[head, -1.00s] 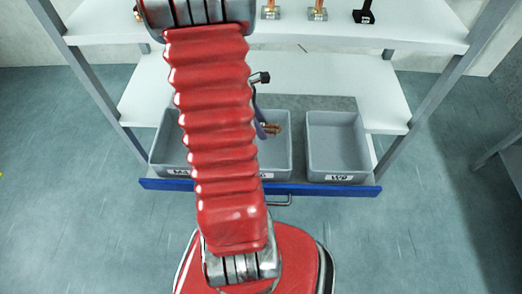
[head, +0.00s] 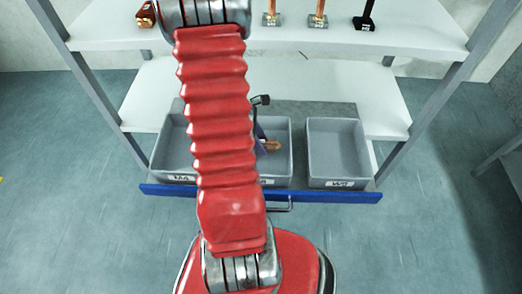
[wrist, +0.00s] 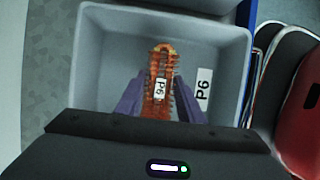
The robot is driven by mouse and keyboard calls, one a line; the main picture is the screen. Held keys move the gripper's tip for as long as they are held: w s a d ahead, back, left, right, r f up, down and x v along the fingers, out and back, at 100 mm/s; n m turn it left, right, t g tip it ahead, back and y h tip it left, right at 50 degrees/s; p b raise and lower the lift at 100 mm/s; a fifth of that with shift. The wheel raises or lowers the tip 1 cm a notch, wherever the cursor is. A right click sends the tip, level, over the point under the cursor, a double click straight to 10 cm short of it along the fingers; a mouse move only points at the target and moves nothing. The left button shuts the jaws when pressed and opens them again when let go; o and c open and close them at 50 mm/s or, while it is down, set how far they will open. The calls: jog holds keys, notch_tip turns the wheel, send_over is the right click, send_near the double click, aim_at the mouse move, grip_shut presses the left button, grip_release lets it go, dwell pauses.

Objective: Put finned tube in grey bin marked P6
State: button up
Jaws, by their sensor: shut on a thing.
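My gripper (wrist: 160,100) has purple fingers and is shut on the finned tube (wrist: 160,62), a copper-orange piece with a P6 tag. The tube is at or inside the opening of the grey bin (wrist: 95,60), whose wall label reads P6 in the wrist view. I cannot tell whether the tube touches the floor. In the head view, the tube's end (head: 272,146) and a purple finger (head: 261,138) show in the middle bin (head: 280,165). My red arm hides part of that bin and its label.
A left grey bin (head: 165,160) and an empty right grey bin (head: 336,150) share the blue-fronted drawer (head: 330,196). Several small items, including a black one (head: 366,16), stand on the upper shelf (head: 420,35). Shelf posts flank the drawer.

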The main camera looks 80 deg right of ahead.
jog(key=shift+f, duration=2.05)
jog(key=shift+f, duration=0.1)
jog(key=o, duration=1.3)
jog(key=v, duration=1.1)
jog(key=shift+w+a+r, duration=0.1)
jog(key=shift+w+r, duration=0.1)
jog(key=shift+r, duration=0.35)
